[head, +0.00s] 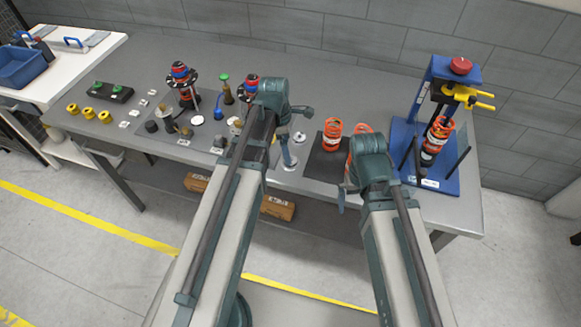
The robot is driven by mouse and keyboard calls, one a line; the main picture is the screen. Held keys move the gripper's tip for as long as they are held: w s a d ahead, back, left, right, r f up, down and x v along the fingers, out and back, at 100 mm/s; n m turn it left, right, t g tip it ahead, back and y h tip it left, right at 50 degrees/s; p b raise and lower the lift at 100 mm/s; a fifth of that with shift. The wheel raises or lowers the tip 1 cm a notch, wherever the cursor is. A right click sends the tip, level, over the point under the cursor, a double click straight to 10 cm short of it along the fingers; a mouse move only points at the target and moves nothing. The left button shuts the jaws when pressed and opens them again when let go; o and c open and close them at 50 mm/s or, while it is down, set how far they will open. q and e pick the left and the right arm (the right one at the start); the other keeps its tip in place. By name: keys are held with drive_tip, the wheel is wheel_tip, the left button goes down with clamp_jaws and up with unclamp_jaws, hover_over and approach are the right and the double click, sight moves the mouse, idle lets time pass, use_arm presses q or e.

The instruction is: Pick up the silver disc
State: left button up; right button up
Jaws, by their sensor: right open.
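A small pale, silvery disc (299,137) lies on the grey table, just right of my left gripper. Another flat pale disc (197,120) lies farther left among small parts; I cannot tell for sure which one is the silver disc. My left gripper (288,160) points down over the middle of the table, partly hidden by its own wrist, and its jaw opening does not show. My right gripper (343,197) is open at the table's front edge, in front of the dark mat, away from both discs. Its wrist hides part of it.
Orange springs (332,133) stand on a dark mat (322,165). A blue press (444,110) with a spring unit stands at the right. Spring assemblies (182,88), yellow parts (88,113) and small fittings fill the left. A grey wall closes the back.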

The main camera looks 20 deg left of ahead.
sight(295, 165)
use_arm(q)
drive_tip(key=f+b, duration=0.2)
drive_tip(key=d+f+b, duration=0.1)
drive_tip(key=f+b, duration=0.2)
drive_tip(key=shift+w+d+f, duration=0.1)
idle(0.3)
drive_tip(key=c, duration=1.4)
drive_tip(key=shift+r, duration=0.2)
